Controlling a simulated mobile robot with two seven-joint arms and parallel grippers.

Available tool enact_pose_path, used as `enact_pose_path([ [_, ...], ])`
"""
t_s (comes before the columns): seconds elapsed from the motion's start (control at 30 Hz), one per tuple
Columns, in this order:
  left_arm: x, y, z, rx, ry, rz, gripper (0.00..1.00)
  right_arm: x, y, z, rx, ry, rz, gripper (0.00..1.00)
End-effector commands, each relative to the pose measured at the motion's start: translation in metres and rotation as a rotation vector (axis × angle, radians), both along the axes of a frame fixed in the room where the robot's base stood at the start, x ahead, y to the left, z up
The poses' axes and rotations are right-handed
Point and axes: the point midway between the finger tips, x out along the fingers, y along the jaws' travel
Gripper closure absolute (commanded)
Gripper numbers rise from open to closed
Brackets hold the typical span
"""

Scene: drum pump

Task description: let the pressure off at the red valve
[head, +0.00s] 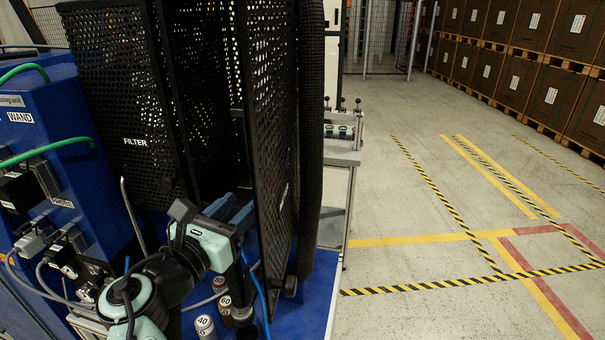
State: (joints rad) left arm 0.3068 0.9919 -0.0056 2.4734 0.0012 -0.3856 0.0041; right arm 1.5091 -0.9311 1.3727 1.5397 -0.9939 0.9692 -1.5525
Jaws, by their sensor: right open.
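No red valve can be made out in the head view. My right gripper (233,208) is in front of the black perforated cage marked FILTER (130,110). Its blue-grey fingers are apart, with nothing seen between them. They point toward the opening between the cage and its perforated door panel (270,130). The inside of the cage is dark, and its lower part is partly hidden by my right arm. My left gripper is not in view.
A blue unit with a WAND label (20,117), green hoses and connectors stands at left. Small numbered containers (205,326) stand on the blue base below my gripper. A thick black hose (309,120) hangs beside the door panel. Open floor (400,230) lies to the right.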

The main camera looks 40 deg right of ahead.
Motion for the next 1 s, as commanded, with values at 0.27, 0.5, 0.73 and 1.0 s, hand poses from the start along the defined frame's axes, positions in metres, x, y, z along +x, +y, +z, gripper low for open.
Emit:
enact_pose_path([
  [0.27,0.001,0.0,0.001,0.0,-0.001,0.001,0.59,0.017,-0.032,-0.001,0.0,0.004,-0.007,0.59],
  [0.5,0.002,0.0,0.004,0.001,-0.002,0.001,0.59,0.042,-0.077,0.0,-0.001,0.003,-0.005,0.59],
  [0.73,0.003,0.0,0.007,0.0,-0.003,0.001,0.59,0.059,-0.106,0.0,0.0,0.001,-0.001,0.59],
  [1.0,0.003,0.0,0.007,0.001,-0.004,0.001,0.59,0.065,-0.115,0.0,-0.001,0.0,0.001,0.59],
])
